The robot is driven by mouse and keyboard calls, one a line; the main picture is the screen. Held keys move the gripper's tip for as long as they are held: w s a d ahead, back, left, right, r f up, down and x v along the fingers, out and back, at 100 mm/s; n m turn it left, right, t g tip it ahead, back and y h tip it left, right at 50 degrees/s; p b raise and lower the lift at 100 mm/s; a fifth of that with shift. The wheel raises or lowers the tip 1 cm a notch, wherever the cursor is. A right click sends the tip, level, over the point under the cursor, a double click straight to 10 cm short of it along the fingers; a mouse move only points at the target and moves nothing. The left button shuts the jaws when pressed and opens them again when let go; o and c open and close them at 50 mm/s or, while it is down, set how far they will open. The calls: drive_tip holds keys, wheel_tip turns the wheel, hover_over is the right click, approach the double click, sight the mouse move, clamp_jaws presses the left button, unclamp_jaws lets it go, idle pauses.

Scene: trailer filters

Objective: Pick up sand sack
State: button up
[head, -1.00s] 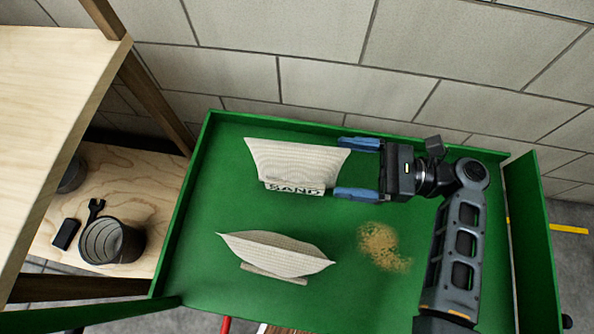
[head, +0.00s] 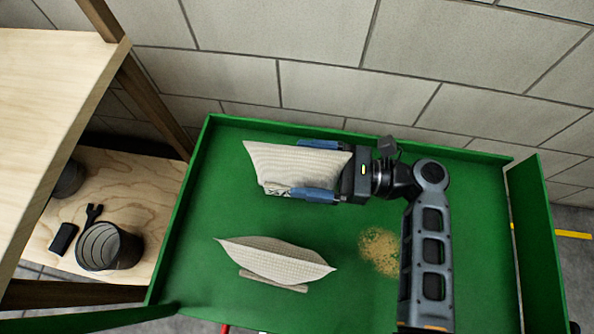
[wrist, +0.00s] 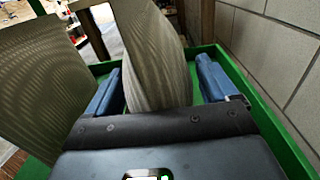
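The cream woven sack with SAND lettering (head: 290,160) stands in the green trailer near its back wall. My gripper (head: 305,168) reaches in from the right, with one blue finger behind the sack and one in front, over the lettering. In the wrist view the sack (wrist: 155,60) stands between the open fingers (wrist: 160,75). A green gap shows between it and the right finger; the left finger is close to it, contact unclear.
Loose sand (head: 380,250) lies on the trailer bed (head: 210,210) beside my arm. Green trailer walls (head: 540,240) surround the bed. A block wall (head: 330,80) is behind. A wooden shelf (head: 50,120) with a dark bucket (head: 108,247) stands left.

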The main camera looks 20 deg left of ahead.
clamp_jaws()
idle(0.6)
drive_tip(key=shift+r, duration=0.15)
